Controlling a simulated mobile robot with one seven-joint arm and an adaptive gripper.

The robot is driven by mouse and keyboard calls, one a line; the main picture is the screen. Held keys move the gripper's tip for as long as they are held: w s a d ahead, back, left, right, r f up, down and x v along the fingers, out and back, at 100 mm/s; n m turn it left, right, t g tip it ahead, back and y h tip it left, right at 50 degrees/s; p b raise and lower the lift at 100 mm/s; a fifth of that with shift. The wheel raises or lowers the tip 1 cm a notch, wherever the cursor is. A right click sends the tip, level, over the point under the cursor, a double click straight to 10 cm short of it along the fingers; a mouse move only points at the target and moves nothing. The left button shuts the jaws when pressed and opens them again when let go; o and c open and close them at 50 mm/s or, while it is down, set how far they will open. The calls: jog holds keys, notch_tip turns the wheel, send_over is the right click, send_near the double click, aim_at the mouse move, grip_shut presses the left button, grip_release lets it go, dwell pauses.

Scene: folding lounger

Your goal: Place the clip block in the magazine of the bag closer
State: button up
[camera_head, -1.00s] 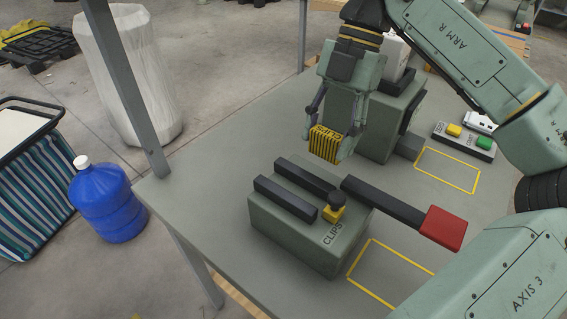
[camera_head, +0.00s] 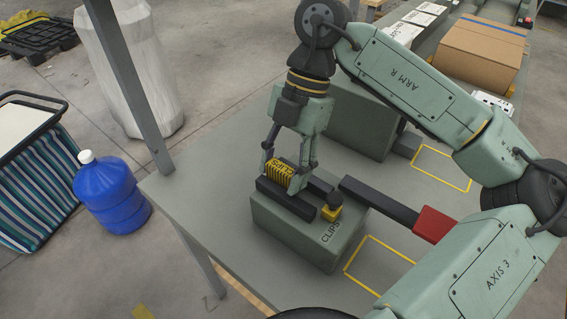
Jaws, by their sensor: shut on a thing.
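The bag closer is a grey-green box marked CLIPS (camera_head: 310,237) on the table. Two dark rails (camera_head: 287,199) on its top form the magazine. A yellow part with a black knob (camera_head: 332,208) sits at their near end. A dark lever with a red end (camera_head: 434,224) reaches to the right. My gripper (camera_head: 288,172) is shut on the yellow and black clip block (camera_head: 280,174). It holds the block at the far part of the rails. The block's lower edge is hidden behind the front rail, so I cannot tell whether it rests on the magazine floor.
A larger green machine (camera_head: 358,125) stands behind my gripper. Yellow outlines (camera_head: 443,167) mark bare table at the right. A grey post (camera_head: 128,85) rises at the table's left edge. A blue bottle (camera_head: 110,195) and a striped lounger (camera_head: 32,190) stand on the floor.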

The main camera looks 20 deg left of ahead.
jog(key=shift+f, duration=0.2)
jog(key=o, duration=1)
jog(key=shift+r, duration=0.1)
jog(key=b+v, duration=0.2)
jog(key=v, duration=1)
jog(key=shift+r, duration=0.1)
